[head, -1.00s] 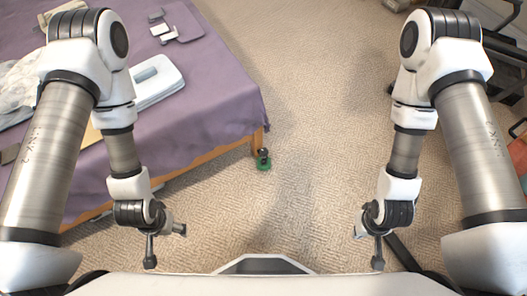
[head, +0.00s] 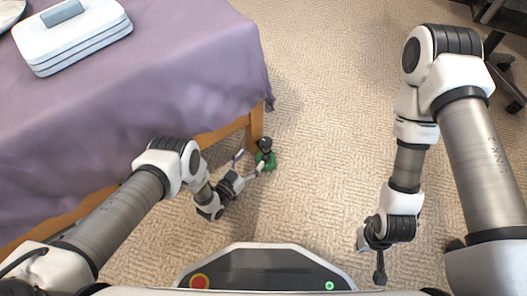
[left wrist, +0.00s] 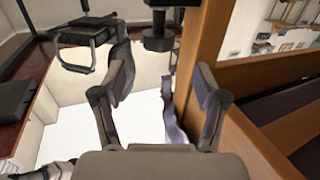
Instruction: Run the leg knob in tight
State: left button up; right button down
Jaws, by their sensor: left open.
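The black leg knob (head: 265,144) stands beside the foot of the wooden table leg (head: 256,124), on a green base (head: 266,161). In the left wrist view, a dark knob-like part (left wrist: 158,38) shows at the top between the fingers, next to the wooden leg (left wrist: 203,40). My left gripper (head: 249,161) is open, its fingers spread just left of and below the knob, with no clear contact. Its fingers also show in the left wrist view (left wrist: 160,85), with nothing held between them. My right gripper (head: 373,257) hangs apart at the lower right; its jaw opening is unclear.
The table with a purple cloth (head: 190,75) fills the left, and its wooden rail (head: 222,134) runs near my left arm. A white flat case (head: 72,38) lies on top. Carpet (head: 330,130) is clear to the right. A wheeled chair base (head: 500,62) stands far right.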

aim_at(262, 147)
pick_arm(q)
jog(key=b+x, duration=0.3)
jog(key=x, duration=0.4)
jog(key=shift+w+d, duration=0.15)
jog(key=shift+d, duration=0.1)
jog(key=shift+w+d+r+b, duration=0.2)
jog(key=shift+w+d+b, duration=0.05)
jog(key=shift+w+b, duration=0.1)
pick_arm(e)
jog(key=f, duration=0.4)
jog(key=shift+w+f, duration=0.1)
jog(key=shift+w, duration=0.1)
pick_arm(q)
jog(key=shift+c, duration=0.3)
jog(key=c, duration=1.1)
